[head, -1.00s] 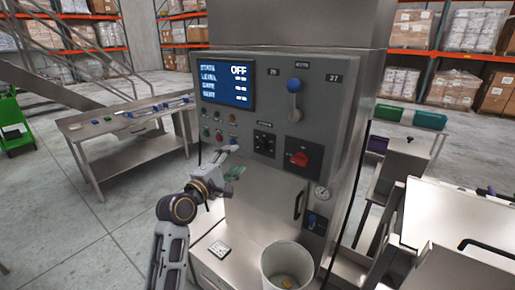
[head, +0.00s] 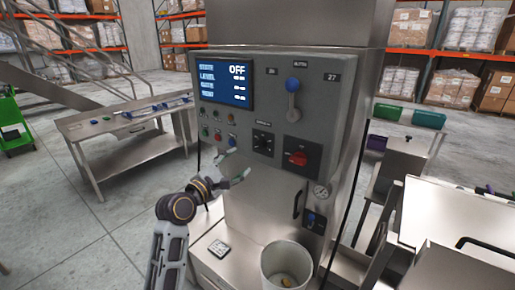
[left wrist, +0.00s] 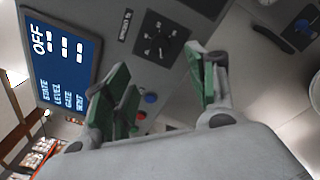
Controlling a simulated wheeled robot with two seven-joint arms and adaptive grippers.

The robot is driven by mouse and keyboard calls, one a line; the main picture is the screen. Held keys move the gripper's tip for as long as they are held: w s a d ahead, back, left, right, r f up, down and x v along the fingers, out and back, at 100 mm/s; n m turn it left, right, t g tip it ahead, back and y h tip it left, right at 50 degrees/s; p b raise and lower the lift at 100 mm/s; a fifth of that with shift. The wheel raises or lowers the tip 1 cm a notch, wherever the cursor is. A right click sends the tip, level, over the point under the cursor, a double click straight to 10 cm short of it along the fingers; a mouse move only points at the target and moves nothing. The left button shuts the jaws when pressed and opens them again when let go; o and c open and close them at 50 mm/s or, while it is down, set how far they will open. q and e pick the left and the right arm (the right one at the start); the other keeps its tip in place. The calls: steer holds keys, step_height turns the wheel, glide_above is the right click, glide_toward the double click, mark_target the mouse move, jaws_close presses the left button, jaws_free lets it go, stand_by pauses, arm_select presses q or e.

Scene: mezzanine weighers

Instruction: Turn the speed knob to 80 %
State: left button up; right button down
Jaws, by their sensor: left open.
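The speed knob (head: 263,144) is a black knob on a dark square plate with marks around it, in the middle of the grey control panel (head: 215,117). It also shows near the top of the left wrist view (left wrist: 157,44); its exact setting is too small to read. My left gripper (head: 239,163) is open and empty, below and left of the knob and apart from it. In the left wrist view its green-padded fingers (left wrist: 165,88) are spread, with the knob beyond the gap between them. My right gripper is not in view.
A display (head: 226,84) reads OFF above small buttons (head: 217,134). A red rotary switch (head: 298,159) sits right of the knob, and a blue-balled lever (head: 293,84) above it. A door handle (head: 298,204) juts out below. A bucket (head: 286,264) stands at the front.

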arm_select(q)
steer(key=p, duration=0.1)
glide_toward(259, 146)
steer(key=shift+x, duration=0.8)
steer(key=shift+p+x, duration=0.6)
steer(key=shift+x, duration=1.25)
steer(key=shift+p+x, duration=0.3)
steer(key=shift+x, duration=1.4)
steer(key=shift+d+r, duration=0.1)
steer(key=c, duration=1)
